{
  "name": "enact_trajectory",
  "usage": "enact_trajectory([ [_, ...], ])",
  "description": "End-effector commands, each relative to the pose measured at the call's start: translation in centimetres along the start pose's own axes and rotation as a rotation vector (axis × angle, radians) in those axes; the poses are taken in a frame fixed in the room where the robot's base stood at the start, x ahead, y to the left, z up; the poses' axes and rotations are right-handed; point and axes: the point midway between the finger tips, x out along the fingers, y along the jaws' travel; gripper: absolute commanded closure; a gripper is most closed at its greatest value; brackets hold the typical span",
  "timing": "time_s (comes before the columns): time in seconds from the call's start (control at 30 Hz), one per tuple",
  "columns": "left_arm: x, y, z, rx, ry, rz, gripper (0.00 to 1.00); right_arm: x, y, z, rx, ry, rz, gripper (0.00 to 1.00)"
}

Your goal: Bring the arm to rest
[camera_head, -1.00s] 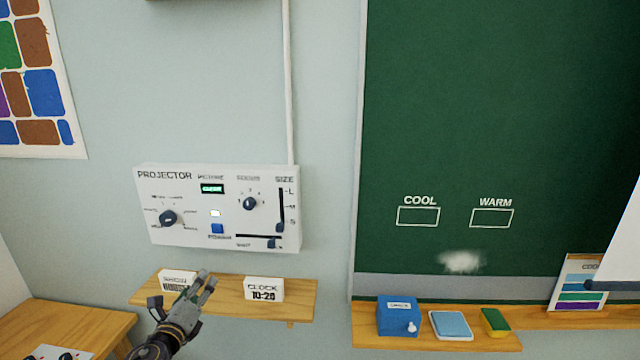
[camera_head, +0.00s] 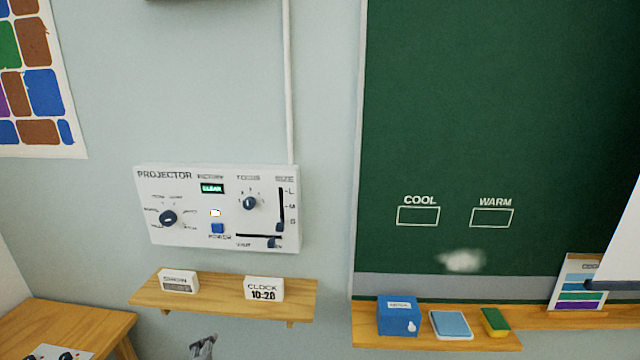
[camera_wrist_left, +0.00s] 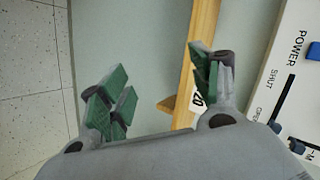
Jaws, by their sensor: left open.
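My left gripper (camera_head: 203,346) shows only at its tip at the bottom edge of the head view, below the small wooden shelf. In the left wrist view its two green-padded fingers (camera_wrist_left: 160,88) stand wide apart with nothing between them. The shelf edge (camera_wrist_left: 196,60) and the clock's corner lie beyond the fingers there. My right gripper is in neither view.
The white projector panel (camera_head: 180,242) with knobs and sliders hangs on the wall. The shelf (camera_head: 225,295) below it bears a show card (camera_head: 178,281) and a clock (camera_head: 264,289). A wooden table (camera_head: 70,318) stands at left. A blue box (camera_head: 392,318) sits on the chalkboard ledge.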

Motion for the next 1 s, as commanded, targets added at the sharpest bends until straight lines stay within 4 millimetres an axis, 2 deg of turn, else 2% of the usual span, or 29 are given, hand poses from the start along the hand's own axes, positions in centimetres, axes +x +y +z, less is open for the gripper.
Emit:
enact_trajectory([
  [0.03,-0.4,1.0,0.2,-0.053,-0.012,0.035,0.37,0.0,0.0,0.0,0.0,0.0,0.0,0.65],
  [0.63,-5.8,11.2,3.1,-0.629,-0.227,0.4,0.37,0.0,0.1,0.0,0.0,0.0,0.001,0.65],
  [1.0,-8.7,14.8,4.2,-0.84,-0.343,0.533,0.37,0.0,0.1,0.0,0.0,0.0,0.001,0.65],
])
